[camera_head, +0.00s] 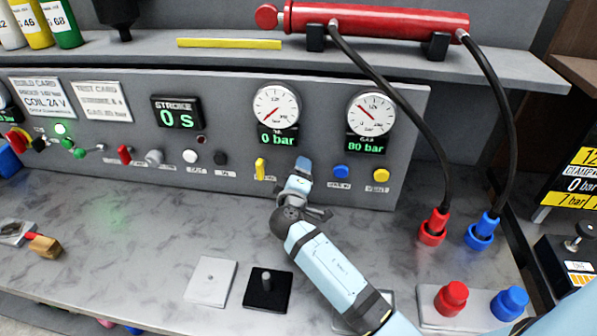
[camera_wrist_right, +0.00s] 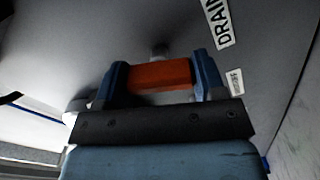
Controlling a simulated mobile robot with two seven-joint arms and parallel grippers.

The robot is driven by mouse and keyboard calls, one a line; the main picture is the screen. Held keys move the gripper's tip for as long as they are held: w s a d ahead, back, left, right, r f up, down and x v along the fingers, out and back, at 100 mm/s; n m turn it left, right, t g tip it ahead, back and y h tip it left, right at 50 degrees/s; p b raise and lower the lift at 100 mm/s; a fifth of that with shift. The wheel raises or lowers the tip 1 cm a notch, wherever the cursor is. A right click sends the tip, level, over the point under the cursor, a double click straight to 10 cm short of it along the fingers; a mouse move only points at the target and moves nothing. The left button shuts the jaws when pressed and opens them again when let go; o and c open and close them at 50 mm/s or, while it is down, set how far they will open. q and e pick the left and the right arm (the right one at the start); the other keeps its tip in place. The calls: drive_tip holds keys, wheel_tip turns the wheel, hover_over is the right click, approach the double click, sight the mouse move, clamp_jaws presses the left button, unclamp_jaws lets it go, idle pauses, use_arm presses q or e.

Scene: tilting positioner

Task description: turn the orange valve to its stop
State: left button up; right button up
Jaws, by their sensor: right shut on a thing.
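The orange valve (camera_wrist_right: 162,76) shows in the right wrist view as a short orange handle on a stem at the grey panel. My right gripper (camera_wrist_right: 160,80) is shut on it, with one blue finger on each side. In the head view my right gripper (camera_head: 299,172) is at the panel's lower front, between the yellow lever and the blue button. There it hides the orange valve. A white label reading "DRAIN" (camera_wrist_right: 218,22) is on the panel close by. My left gripper is not in view.
A yellow lever (camera_head: 260,168) is just left of the gripper and a blue button (camera_head: 341,173) just right. Above are two gauges, with displays reading 0 bar (camera_head: 278,138) and 80 bar (camera_head: 367,144). Black hoses (camera_head: 398,98) hang at right. The bench (camera_head: 120,240) at left is mostly clear.

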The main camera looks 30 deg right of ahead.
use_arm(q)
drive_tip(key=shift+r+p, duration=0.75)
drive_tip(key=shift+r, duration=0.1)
use_arm(e)
drive_tip(key=shift+r+n, duration=0.1)
drive_tip(key=shift+n, duration=2.1)
drive_tip(key=shift+w, duration=0.1)
drive_tip(key=o, duration=0.9)
